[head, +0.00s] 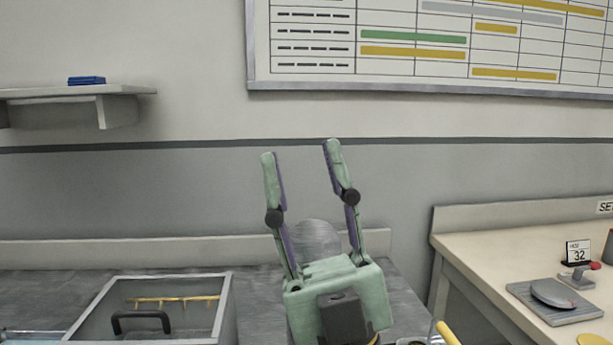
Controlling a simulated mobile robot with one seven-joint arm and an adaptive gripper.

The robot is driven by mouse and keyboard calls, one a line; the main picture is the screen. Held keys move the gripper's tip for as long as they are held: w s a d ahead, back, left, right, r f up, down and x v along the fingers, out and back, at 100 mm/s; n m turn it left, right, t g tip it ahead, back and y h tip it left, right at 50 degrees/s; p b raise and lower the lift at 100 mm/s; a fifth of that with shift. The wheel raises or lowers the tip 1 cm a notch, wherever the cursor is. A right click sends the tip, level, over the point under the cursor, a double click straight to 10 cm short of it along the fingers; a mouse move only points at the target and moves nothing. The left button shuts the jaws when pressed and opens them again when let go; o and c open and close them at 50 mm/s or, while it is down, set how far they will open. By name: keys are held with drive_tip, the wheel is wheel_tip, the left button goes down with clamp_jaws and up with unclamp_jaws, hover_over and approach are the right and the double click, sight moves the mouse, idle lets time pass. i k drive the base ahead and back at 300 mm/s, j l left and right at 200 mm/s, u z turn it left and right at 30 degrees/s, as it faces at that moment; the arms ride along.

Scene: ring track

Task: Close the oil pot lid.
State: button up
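My gripper (299,149) points up in the middle of the view, its two green and purple fingers wide apart with nothing between the tips. A round grey disc (316,236) shows between the lower fingers, behind the gripper. It looks like a raised lid, but its lower part is hidden by the gripper body, and I cannot tell for sure that it is the oil pot lid. No pot body can be made out. I cannot see any contact between the fingers and the disc.
A clear-topped box (226,290) with a black handle stands left on the dark bench (60,257). A yellow handle (447,333) shows at the bottom edge. A pale table (480,262) on the right holds a grey device (555,294) and a "32" sign (578,252). A shelf (115,90) is upper left.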

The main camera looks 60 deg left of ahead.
sight(312, 239)
drive_tip(key=l+u, duration=0.15)
drive_tip(key=u, duration=0.3)
drive_tip(key=l+u, duration=0.1)
drive_tip(key=u, duration=0.3)
drive_tip(key=l+u, duration=0.1)
drive_tip(key=u, duration=0.35)
drive_tip(key=k+u, duration=0.15)
drive_tip(key=u, duration=0.25)
drive_tip(key=j+u, duration=0.35)
drive_tip(key=i+l, duration=0.05)
drive_tip(key=l, duration=0.05)
